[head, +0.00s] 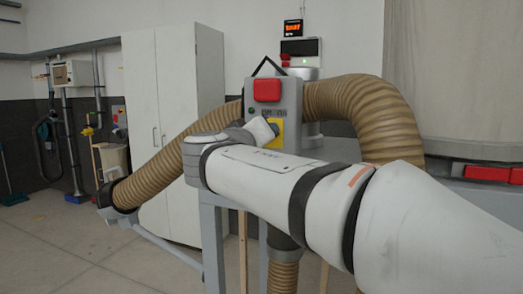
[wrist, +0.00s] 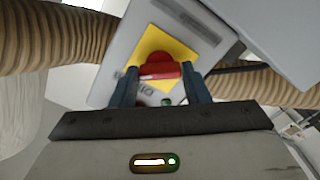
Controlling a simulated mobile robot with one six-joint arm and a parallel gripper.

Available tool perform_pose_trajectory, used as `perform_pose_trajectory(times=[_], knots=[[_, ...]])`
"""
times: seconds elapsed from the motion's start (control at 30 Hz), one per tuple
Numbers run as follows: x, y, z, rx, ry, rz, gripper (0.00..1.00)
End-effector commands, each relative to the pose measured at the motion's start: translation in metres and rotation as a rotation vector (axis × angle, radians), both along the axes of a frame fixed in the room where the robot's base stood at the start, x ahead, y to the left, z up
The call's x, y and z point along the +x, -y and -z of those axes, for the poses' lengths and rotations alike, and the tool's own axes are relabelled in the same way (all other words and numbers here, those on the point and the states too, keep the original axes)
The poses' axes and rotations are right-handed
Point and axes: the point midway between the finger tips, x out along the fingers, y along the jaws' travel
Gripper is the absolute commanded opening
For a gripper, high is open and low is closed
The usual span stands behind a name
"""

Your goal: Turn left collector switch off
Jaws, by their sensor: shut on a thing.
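The collector switch is a red rotary knob (wrist: 157,68) on a yellow plate (wrist: 182,45), fixed to a grey control box (wrist: 120,50). In the wrist view my gripper (wrist: 160,80) has its two dark fingers on either side of the knob, shut on it. A pale bar or mark on the knob's handle lies roughly sideways in the picture. In the head view the grey control box (head: 290,98) carries a red block (head: 267,90) above the yellow plate (head: 278,133). My arm hides the knob there.
Brown ribbed hoses (head: 368,105) curve out from both sides of the collector. A white cabinet (head: 175,90) stands behind at the left. A grey frame (head: 212,245) stands below the box. Open floor (head: 60,245) lies at the lower left.

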Motion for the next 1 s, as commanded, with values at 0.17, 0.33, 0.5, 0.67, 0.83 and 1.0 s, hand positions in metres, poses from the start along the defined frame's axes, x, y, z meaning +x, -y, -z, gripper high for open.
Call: perform_pose_trajectory(times=[0.17,0.33,0.5,0.67,0.83,1.0], knots=[[0.0002,-0.0004,0.003,-0.157,-0.058,0.0,0.19],[0.0003,-0.0005,0.0018,-0.31,-0.112,0.0,0.19],[0.0003,-0.0005,0.0013,-0.461,-0.168,0.0,0.19],[0.0003,-0.0005,0.0007,-0.592,-0.215,0.0,0.19],[0.0003,-0.0006,0.0005,-0.709,-0.258,0.0,0.19],[0.0003,-0.0005,0.0004,-0.793,-0.288,0.0,0.19]])
